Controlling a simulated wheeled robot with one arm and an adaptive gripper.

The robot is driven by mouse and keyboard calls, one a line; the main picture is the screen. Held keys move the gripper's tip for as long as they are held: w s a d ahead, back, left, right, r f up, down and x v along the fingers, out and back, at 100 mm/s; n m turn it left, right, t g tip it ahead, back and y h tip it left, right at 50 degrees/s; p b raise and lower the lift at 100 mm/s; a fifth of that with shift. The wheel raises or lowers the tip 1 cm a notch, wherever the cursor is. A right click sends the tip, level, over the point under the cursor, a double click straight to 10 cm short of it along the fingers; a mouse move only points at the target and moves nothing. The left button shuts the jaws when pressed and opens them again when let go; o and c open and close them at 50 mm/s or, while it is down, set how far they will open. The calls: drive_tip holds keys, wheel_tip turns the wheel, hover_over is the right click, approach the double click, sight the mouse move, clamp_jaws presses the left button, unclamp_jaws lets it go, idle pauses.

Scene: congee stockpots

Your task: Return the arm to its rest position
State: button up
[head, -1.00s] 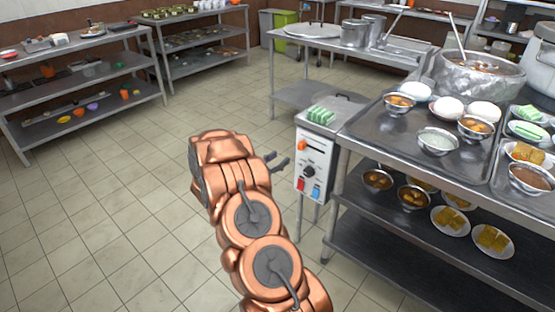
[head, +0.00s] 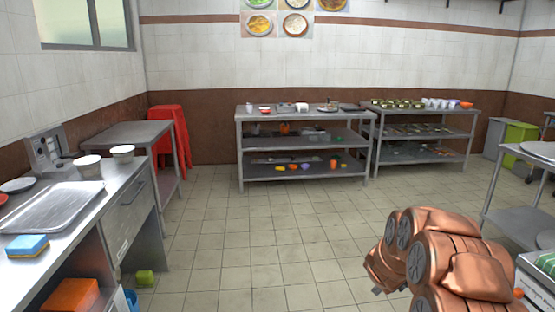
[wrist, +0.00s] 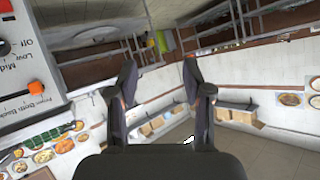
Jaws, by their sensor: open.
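My copper arm (head: 445,262) shows folded at the lower right of the head view, above the tiled floor. In that view my gripper is mostly hidden behind the arm links. In the wrist view my gripper (wrist: 158,76) shows two dark fingers spread apart. The gap between them is empty, and the fingers touch nothing that I can see.
A control box with a dial and an orange switch (wrist: 38,90) is close at the left of the wrist view. A steel counter (head: 105,185) stands at left in the head view, shelving racks (head: 305,178) at the back. The middle floor (head: 250,235) is clear.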

drive_tip(key=s+a+r+n+y, duration=0.2)
drive_tip(key=a+n+y, duration=0.15)
drive_tip(key=a, duration=0.55)
drive_tip(key=s+a+r+n+y, duration=0.2)
drive_tip(key=a+y, duration=0.2)
drive_tip(key=a, duration=0.6)
drive_tip(key=s+a+r+n+g+y, duration=0.2)
drive_tip(key=s+a+n+g+y, duration=0.1)
drive_tip(key=s+a, duration=0.75)
drive_tip(key=s+d+r+n+g+h, duration=0.15)
drive_tip(key=s+g, duration=0.25)
drive_tip(key=s, duration=1.3)
drive_tip(key=s+d+r+n+g, duration=0.15)
drive_tip(key=s+g, duration=0.35)
drive_tip(key=s, duration=1.3)
wheel_tip(320, 180, up, 17)
drive_tip(key=w+t+p, duration=0.1)
drive_tip(key=p, duration=1.5)
drive_tip(key=shift+a+n, duration=0.2)
drive_tip(key=shift+n, duration=0.15)
drive_tip(key=shift+w, duration=0.1)
drive_tip(key=shift+c, duration=0.2)
